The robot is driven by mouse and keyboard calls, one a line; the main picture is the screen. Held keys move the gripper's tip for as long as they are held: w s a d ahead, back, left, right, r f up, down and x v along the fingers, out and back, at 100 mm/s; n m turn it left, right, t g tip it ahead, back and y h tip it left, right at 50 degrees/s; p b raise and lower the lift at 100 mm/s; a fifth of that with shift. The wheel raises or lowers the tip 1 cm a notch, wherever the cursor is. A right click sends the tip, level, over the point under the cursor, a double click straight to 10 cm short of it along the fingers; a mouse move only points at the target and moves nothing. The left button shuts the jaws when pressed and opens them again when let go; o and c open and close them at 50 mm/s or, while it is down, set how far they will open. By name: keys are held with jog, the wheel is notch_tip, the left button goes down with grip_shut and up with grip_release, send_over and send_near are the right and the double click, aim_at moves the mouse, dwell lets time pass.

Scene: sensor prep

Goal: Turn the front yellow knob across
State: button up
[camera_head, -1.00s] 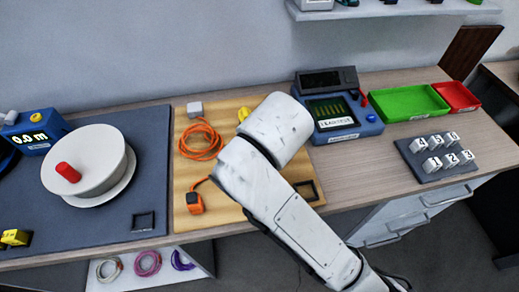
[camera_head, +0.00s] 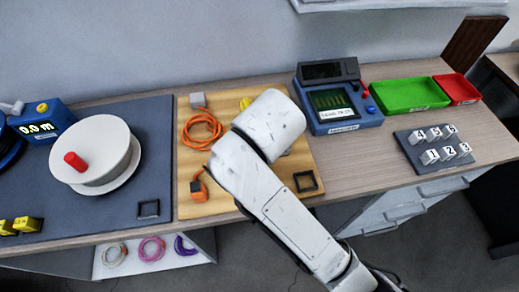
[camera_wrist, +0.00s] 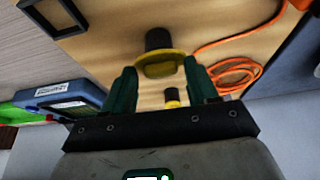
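In the wrist view a yellow knob with a black stem (camera_wrist: 160,64) stands on the wooden board, at the top of the view between my fingertips. My gripper (camera_wrist: 159,72) has its dark green fingers apart, one on each side of this knob; I cannot tell whether they touch it. A second, smaller-looking yellow knob (camera_wrist: 172,98) with a black part shows beyond it, lower in the wrist view. In the head view my white arm covers the gripper and the front knob; a yellow piece (camera_head: 245,103) shows beside the arm.
The board (camera_head: 190,130) also bears an orange cable coil (camera_head: 202,132), an orange connector (camera_head: 198,190) and a black square frame (camera_head: 306,181). A blue meter (camera_head: 340,108) stands right of the board. A white reel (camera_head: 100,145) stands left.

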jog(key=shift+o, duration=0.7)
jog(key=shift+s+r, duration=0.1)
jog(key=shift+r, duration=0.15)
jog(key=p+v, duration=0.9)
jog(key=v, duration=0.1)
jog(key=shift+s+d, duration=0.1)
